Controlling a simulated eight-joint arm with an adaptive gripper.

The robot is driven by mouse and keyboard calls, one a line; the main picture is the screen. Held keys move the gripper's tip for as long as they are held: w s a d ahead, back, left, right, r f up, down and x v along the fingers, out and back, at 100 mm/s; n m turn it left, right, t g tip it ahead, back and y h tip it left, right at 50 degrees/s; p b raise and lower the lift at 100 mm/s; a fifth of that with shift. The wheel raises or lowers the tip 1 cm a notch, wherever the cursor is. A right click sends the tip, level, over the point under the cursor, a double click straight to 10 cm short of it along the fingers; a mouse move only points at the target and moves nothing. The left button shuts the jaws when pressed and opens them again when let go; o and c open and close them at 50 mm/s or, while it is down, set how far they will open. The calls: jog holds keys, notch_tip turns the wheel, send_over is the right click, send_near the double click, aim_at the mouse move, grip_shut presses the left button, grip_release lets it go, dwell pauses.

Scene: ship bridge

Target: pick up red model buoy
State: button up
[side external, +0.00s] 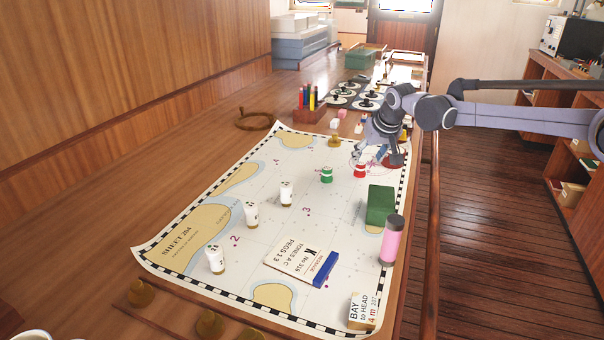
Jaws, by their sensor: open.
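The red model buoy (360,171), a small red drum with a pale band, stands on the far right part of the paper chart (330,220). A similar green buoy (327,175) stands just to its left. My gripper (373,155) is open and hangs above and behind the red buoy in the picture, with its fingers pointing down. I see nothing held in it. A darker red patch or object (396,160) shows partly behind my gripper; I cannot tell what it is.
Several white cups or markers, one of them here (251,214), stand on the chart's left half. A green block (380,205) and a pink cylinder (391,240) stand near the right edge. A blue bar (325,268) lies by a message card (296,258). A wooden rail runs along the right.

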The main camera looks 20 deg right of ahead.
aim_at(361, 163)
jog(key=shift+w+a+x, duration=0.1)
jog(key=shift+a+x, duration=0.05)
jog(key=shift+x, duration=1.2)
jog(key=shift+w+a+x, duration=0.1)
jog(key=shift+w+x, duration=0.05)
jog(key=shift+x, duration=1.2)
jog(key=shift+r, duration=0.1)
jog(key=c, duration=0.9)
